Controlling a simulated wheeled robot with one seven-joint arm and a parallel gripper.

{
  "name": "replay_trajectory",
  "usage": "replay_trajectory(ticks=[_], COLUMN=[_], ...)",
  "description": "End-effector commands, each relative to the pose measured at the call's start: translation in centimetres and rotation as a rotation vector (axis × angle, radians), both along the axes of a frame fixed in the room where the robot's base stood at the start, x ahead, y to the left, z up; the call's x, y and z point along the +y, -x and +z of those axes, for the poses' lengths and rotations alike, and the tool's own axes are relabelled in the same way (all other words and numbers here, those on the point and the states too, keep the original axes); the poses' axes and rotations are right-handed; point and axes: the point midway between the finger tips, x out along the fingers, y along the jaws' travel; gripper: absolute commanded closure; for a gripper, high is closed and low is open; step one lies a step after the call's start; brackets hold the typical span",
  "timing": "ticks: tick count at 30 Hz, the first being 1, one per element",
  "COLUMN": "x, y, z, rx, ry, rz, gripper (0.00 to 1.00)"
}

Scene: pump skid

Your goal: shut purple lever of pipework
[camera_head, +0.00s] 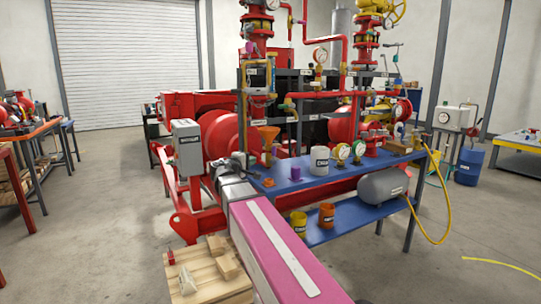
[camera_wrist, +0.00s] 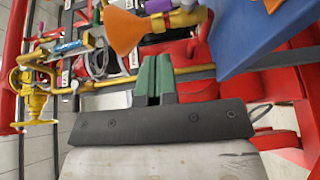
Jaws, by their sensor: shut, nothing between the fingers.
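My gripper (camera_wrist: 153,80) shows its two green fingers together in the wrist view, shut and empty. In the head view the gripper (camera_head: 242,160) is small and dark at the far end of my arm, by the left end of the blue table. A purple part (camera_head: 250,47) shows high on the upright pipework in the head view. Yellow pipe (camera_wrist: 110,84) runs behind the fingers.
An orange funnel (camera_wrist: 125,30) is close beyond the fingers, and the blue table (camera_wrist: 250,35) fills the upper right. A purple cup (camera_head: 295,173), a white pot (camera_head: 319,160) and gauges stand on the table. A grey box (camera_head: 187,147) is left of the gripper.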

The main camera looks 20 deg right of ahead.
Motion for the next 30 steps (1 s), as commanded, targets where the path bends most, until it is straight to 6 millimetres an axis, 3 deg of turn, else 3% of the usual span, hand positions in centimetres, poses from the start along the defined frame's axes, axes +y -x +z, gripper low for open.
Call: replay_trajectory(ticks=[10,30], x=[-1.3,-10.1], y=[-1.1,-8.0], z=[-0.1,-0.5], rx=[0.001,0.001], ry=[-0.002,-0.002], rz=[-0.002,-0.002], gripper=[1.0,1.0])
